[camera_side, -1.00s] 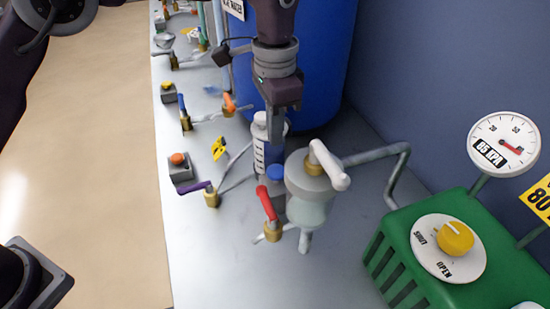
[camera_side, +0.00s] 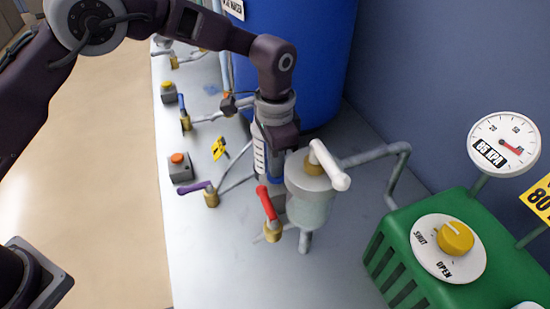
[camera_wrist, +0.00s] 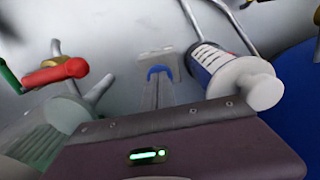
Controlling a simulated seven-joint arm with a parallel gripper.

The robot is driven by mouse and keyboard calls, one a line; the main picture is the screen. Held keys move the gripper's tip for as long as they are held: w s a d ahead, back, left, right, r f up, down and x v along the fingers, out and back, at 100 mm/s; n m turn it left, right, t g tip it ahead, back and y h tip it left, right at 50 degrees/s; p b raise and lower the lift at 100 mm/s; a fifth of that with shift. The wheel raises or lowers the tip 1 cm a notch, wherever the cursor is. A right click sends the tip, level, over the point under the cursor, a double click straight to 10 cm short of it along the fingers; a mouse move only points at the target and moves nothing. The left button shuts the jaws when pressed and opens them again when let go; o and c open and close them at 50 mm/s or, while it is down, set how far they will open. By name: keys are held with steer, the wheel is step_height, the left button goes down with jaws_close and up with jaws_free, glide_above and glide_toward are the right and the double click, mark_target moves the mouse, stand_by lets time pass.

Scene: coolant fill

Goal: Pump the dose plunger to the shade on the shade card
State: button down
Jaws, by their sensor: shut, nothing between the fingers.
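The dose plunger is likely the white-capped syringe (camera_wrist: 218,68) with a marked barrel, right of my fingers in the wrist view. In the side view its barrel (camera_side: 260,158) stands behind my gripper (camera_side: 281,165), and its top is hidden. A pale glass cylinder (camera_side: 309,207) stands just right of my gripper. I cannot make out the shade card.
A red-handled valve (camera_side: 267,203) and a white-handled tap (camera_side: 329,166) are close by. A purple-handled valve (camera_side: 196,188) lies left. A green box (camera_side: 400,250) with a yellow knob and a gauge (camera_side: 504,141) stands right. A blue drum (camera_side: 300,60) is behind.

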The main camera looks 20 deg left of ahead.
steer(key=shift+f, duration=0.75)
step_height(320, 180, up, 14)
steer(key=shift+r, duration=0.25)
step_height(320, 180, up, 2)
steer(key=shift+r, duration=0.15)
stand_by(0.4)
step_height(320, 180, down, 14)
steer(key=shift+f, duration=0.1)
